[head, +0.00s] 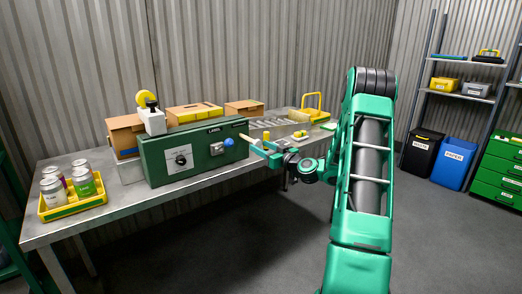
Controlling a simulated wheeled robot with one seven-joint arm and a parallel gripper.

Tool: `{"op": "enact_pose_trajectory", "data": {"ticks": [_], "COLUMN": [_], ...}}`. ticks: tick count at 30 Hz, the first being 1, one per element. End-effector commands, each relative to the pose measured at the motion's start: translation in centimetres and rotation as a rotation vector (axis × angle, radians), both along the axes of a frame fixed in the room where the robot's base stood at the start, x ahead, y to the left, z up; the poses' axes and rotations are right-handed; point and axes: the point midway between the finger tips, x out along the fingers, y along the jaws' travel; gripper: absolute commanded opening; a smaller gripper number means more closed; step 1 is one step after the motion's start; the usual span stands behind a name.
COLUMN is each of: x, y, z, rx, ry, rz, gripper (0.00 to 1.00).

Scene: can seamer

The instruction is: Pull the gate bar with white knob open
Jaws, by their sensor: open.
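A green can seamer box (160,161) stands on the metal bench, with a black dial on its front and a blue ball knob (228,143) near its right end. A small pale bar (245,138) shows at the box's right end, in front of my fingertips; I take it for the gate bar, but its white knob is too small to make out. My gripper (262,149) is open, beside this bar at the right of the box. I cannot tell whether they touch.
A yellow tray (74,207) of several cans sits at the bench's left end. Cardboard boxes (124,134) stand behind the seamer. A yellow-handled basket (312,114) is at the bench's far end. The floor (262,238) in front is clear.

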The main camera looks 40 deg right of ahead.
Motion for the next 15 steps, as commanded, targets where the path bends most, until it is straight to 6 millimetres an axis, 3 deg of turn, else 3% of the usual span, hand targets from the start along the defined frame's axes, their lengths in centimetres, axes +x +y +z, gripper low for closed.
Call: {"op": "enact_pose_trajectory", "data": {"ticks": [5, 15], "x": [-2.1, -8.2], "y": [-0.1, -0.2], "z": [0.0, -0.1], "rx": [0.001, 0.002], "ry": [0.002, 0.002], "rz": [-0.003, -0.005], "gripper": [0.48, 0.48]}}
